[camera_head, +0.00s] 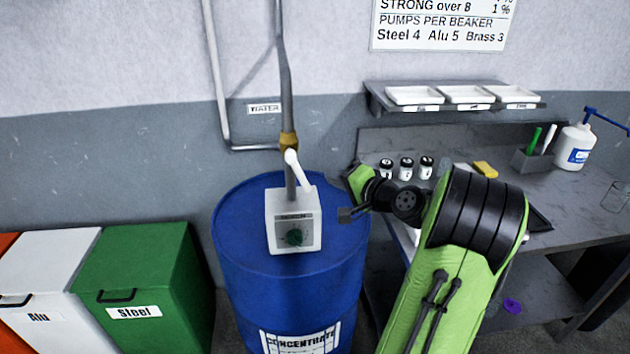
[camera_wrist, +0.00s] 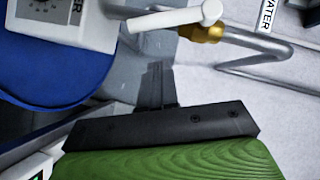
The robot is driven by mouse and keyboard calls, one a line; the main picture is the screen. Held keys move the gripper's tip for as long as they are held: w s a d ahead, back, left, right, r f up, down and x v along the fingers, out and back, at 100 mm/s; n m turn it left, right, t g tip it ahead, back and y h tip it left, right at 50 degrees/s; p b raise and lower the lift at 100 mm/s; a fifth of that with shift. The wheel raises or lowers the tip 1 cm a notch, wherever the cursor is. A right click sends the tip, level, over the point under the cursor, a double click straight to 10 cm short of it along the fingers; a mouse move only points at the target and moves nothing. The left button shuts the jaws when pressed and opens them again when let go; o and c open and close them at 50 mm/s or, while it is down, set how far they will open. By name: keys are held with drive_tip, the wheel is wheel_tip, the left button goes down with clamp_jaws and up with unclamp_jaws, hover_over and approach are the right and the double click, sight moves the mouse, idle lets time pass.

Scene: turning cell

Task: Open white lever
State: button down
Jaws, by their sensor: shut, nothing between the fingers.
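The white lever (camera_head: 297,168) sits on a brass valve (camera_head: 288,140) on the grey water pipe, above the blue drum. It slants down to the right in the head view. In the wrist view the lever (camera_wrist: 172,18) runs along the top, its round hub beside the brass fitting (camera_wrist: 202,33). My gripper (camera_head: 345,214) is to the right of the lever and lower in the head view, apart from it. In the wrist view my gripper's fingers (camera_wrist: 156,85) are together and empty, pointing toward the lever with a gap between.
A workbench (camera_head: 560,192) with bottles is at right. Steel (camera_head: 150,280) and alu bins stand at left. The wall is behind the pipe.

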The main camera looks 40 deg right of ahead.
sight(306, 185)
drive_tip(key=w, duration=0.1)
drive_tip(key=w+a+f, duration=0.1)
drive_tip(key=w+a, duration=0.1)
drive_tip(key=shift+w+a+f, duration=0.2)
drive_tip(key=shift+w+f, duration=0.15)
drive_tip(key=shift+w+a+f+m+t+y+b, duration=0.1)
drive_tip(key=shift+a+f+m+t+y+b, duration=0.2)
drive_tip(key=shift+b, duration=0.35)
drive_tip(key=shift+w+a+f+m+t+b, duration=0.1)
drive_tip(key=shift+f+m+b, duration=0.25)
drive_tip(key=shift+b, duration=0.25)
drive_tip(key=shift+w+a+f+m+t+b, duration=0.2)
drive_tip(key=shift+f+m+t+b, duration=0.1)
drive_tip(key=shift+b, duration=0.2)
drive_tip(key=shift+w+a+m, duration=0.25)
drive_tip(key=shift+w+a, duration=0.05)
drive_tip(key=shift+a, duration=0.25)
drive_tip(key=shift+d, duration=0.1)
